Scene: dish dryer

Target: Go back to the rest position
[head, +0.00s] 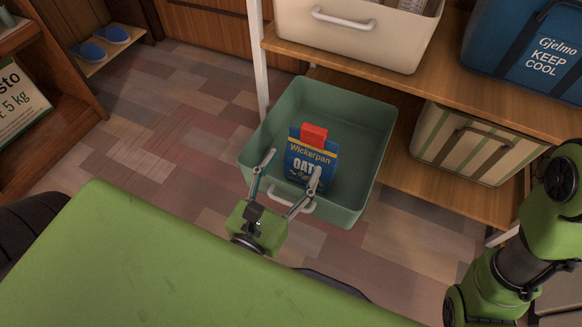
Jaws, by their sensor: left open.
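My left gripper (294,162) is open, its two fingers spread and pointing up the picture over the front edge of a green bin (352,102). A blue Wickerpan oats box (326,152) with a red top stands in the bin. In the picture, the fingertips come up to the lower left and lower front of the box; I cannot tell whether they touch it.
A wooden shelf unit (480,105) holds a cream bin (385,38), a blue cooler bag (535,50) and a striped basket (462,140). The green bin sits partly out from its lower shelf. Tiled floor (165,135) is clear to the left. Blue slippers (90,50) lie on a low shelf.

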